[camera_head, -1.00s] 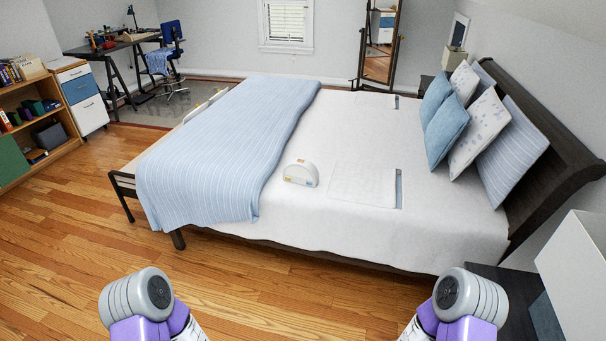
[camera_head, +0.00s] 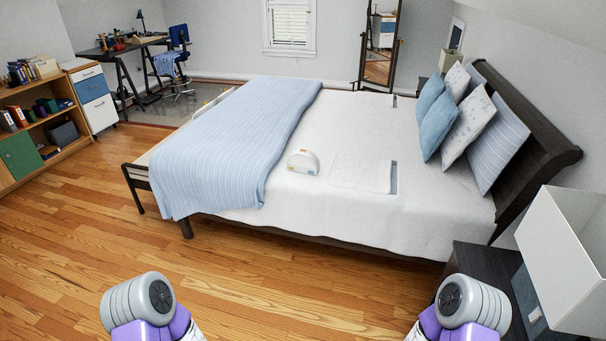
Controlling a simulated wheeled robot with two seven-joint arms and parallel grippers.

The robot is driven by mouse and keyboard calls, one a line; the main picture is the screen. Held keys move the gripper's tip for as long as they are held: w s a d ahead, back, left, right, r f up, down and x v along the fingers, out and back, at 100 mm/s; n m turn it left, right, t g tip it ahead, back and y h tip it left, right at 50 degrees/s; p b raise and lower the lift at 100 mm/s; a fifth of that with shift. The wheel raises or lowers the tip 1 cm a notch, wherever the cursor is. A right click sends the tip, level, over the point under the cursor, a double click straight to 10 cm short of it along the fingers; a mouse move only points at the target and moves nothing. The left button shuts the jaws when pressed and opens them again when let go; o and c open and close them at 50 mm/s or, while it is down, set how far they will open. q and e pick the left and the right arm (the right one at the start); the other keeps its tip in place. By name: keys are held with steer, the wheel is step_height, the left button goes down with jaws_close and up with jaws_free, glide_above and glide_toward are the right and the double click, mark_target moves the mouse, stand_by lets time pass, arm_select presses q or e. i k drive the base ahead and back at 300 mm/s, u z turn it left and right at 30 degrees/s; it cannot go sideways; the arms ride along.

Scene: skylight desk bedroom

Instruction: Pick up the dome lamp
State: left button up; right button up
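A small white half-round lamp (camera_head: 304,161), which looks like the dome lamp, stands on the white bedding near the edge of the blue blanket. Its flat side is down, and small orange and blue marks show low on its front. Parts of my two arms show at the bottom left and bottom right of the head view, well short of the bed. Both grippers are out of the picture, so their state does not show.
The bed (camera_head: 350,212) fills the middle, with a blue blanket (camera_head: 235,145) and several pillows (camera_head: 438,122). A dark nightstand (camera_head: 480,268) and a white box-shaped shade (camera_head: 560,262) stand close on the right. The wooden floor (camera_head: 262,285) before the bed is clear.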

mark_target(302, 162)
steer(key=u, duration=0.75)
steer(key=i, duration=0.9)
steer(key=u, duration=0.6)
steer(key=i, duration=1.95)
steer(key=z, duration=1.25)
steer(key=i, duration=0.85)
steer(key=z, duration=0.75)
